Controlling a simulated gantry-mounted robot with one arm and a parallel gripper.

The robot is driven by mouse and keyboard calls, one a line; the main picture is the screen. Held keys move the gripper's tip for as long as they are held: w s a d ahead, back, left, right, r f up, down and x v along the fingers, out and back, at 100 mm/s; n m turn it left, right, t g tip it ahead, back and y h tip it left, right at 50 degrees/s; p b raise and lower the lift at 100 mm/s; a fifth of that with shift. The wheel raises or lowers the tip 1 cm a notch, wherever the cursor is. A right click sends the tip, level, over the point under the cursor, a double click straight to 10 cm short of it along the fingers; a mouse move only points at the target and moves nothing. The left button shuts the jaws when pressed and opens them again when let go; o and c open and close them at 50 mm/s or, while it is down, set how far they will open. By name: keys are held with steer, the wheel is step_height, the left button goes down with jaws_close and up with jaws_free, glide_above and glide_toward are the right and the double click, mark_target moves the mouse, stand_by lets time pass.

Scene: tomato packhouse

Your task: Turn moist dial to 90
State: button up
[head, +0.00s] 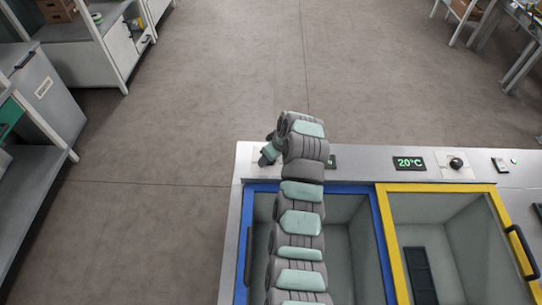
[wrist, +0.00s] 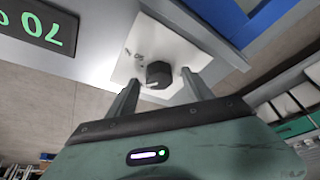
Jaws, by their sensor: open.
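The moist dial is a black round knob (wrist: 159,74) on a white plate (wrist: 182,48) in the wrist view. My gripper (wrist: 161,88) is open, with one finger on either side of the knob's near edge; I cannot tell whether they touch it. A green-lit display (wrist: 40,27) beside it is turned over and cut off by the frame; it seems to read 70. In the head view my gripper (head: 269,154) is at the panel's left end, and my arm hides the knob and most of that display (head: 332,162).
The panel (head: 375,160) also carries a 20°C display (head: 409,163), another black knob (head: 456,163) and a small switch (head: 500,164). A blue-framed bin (head: 380,240) and a yellow-framed bin (head: 398,245) lie in front. Open floor (head: 200,90) lies behind; cabinets (head: 120,45) stand at left.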

jaws_close()
stand_by(0.5)
steer(key=shift+r+m+p, duration=0.2)
steer(key=shift+m+p, duration=0.1)
steer(key=shift+p, duration=0.55)
steer(key=shift+a+m+p, duration=0.1)
steer(key=shift+m+p, duration=0.2)
steer(key=shift+p, duration=0.3)
steer(key=m+h+p, duration=0.1)
steer(key=m+p, duration=0.1)
steer(key=p, duration=0.2)
steer(key=shift+r+t, duration=0.2)
steer(key=shift+t, duration=0.2)
steer(key=m+p, duration=0.1)
steer(key=m+h+p, duration=0.1)
steer(key=p, duration=0.1)
steer(key=m+p, duration=0.1)
steer(key=shift+a+f+m+t, duration=0.1)
steer(key=shift+f+m+t, duration=0.2)
steer(key=shift+m, duration=0.1)
steer(key=shift+m+h+p, duration=0.3)
steer(key=shift+p, duration=0.15)
steer(key=shift+f, duration=0.1)
